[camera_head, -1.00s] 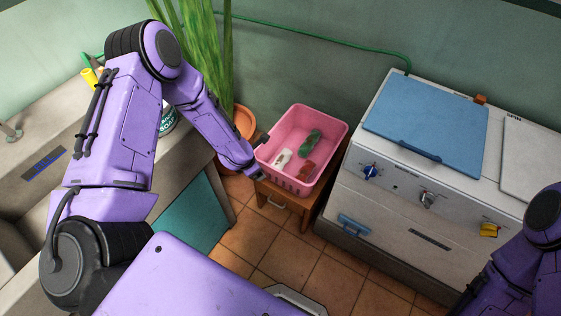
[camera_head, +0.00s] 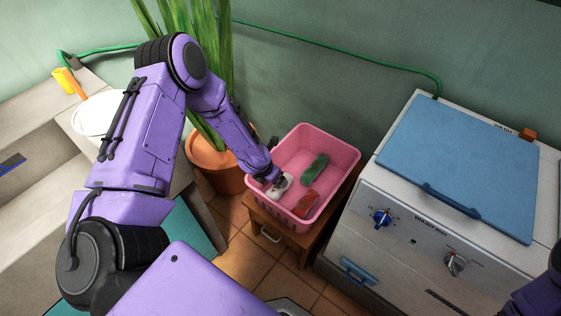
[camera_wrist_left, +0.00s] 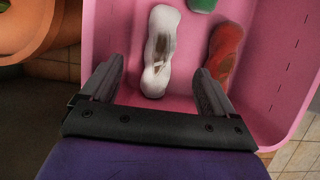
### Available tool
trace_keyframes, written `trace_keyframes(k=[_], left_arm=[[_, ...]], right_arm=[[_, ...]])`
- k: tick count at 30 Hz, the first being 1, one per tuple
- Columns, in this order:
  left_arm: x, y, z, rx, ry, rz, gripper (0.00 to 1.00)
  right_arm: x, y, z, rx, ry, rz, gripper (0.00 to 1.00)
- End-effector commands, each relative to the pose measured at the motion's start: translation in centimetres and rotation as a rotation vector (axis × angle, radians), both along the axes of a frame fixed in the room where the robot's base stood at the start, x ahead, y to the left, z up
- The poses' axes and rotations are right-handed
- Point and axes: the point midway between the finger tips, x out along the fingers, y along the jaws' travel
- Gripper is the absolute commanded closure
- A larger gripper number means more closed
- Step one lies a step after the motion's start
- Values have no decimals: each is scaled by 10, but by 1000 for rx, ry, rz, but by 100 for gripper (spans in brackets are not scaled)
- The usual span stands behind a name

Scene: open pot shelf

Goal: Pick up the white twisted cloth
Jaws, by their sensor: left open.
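The white twisted cloth (camera_wrist_left: 160,50), with a brown stain, lies in a pink basket (camera_head: 346,160) on a small wooden stand. It also shows in the head view (camera_head: 282,185), at the basket's left side beside my gripper. My left gripper (camera_wrist_left: 157,88) is open over the basket's near left part. In the left wrist view the cloth's near end shows between the two fingers, and the rest extends beyond them; I cannot tell how far below the fingers it is. My right gripper is not in view; only part of my right arm shows.
A red cloth (camera_head: 305,204) and a green cloth (camera_head: 314,168) lie in the same basket, right of the white one. An orange plant pot (camera_head: 207,160) stands left of the basket. A washing machine with a blue lid (camera_head: 460,160) stands to the right.

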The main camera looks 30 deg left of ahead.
Motion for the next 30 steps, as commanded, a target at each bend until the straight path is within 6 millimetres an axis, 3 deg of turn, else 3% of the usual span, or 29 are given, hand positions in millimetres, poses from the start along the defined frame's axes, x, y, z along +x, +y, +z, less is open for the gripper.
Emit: trace_keyframes(k=[18, 21, 30], left_arm=[[26, -4, -95, 2, 0, -2, 12], [30, -5, -104, 2, 1, -1, 12], [31, -5, -104, 0, 0, -1, 12]], right_arm=[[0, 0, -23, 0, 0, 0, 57], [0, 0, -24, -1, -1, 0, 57], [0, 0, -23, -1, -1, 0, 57]])
